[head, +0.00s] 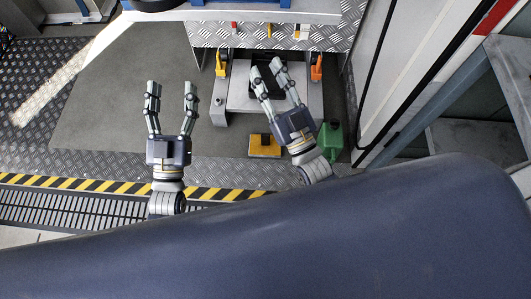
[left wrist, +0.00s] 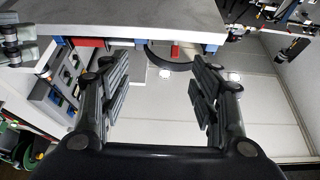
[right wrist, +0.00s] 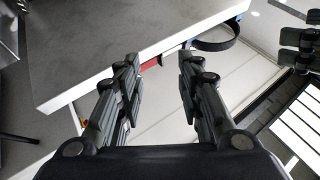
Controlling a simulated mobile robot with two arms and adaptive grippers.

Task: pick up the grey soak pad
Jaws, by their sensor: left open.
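I cannot clearly pick out the grey soak pad in any view. A large flat grey area (head: 105,120) lies on the floor under my left gripper, but I cannot tell that it is the pad. My left gripper (head: 171,88) is open and empty above this area, fingers pointing away. My right gripper (head: 267,70) has its fingers apart over a light grey platform (head: 238,99) and partly covers a dark item (head: 257,80) there. The left wrist view shows the left fingers (left wrist: 158,62) spread with nothing between. The right wrist view shows the right fingers (right wrist: 158,62) likewise.
Orange clamps (head: 316,68) and (head: 221,66) stand at the platform's sides. A yellow block with a dark top (head: 263,149) and a green can (head: 331,136) are close to my right gripper. A striped edge (head: 110,186) runs along the front. White panels (head: 400,75) bound the right.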

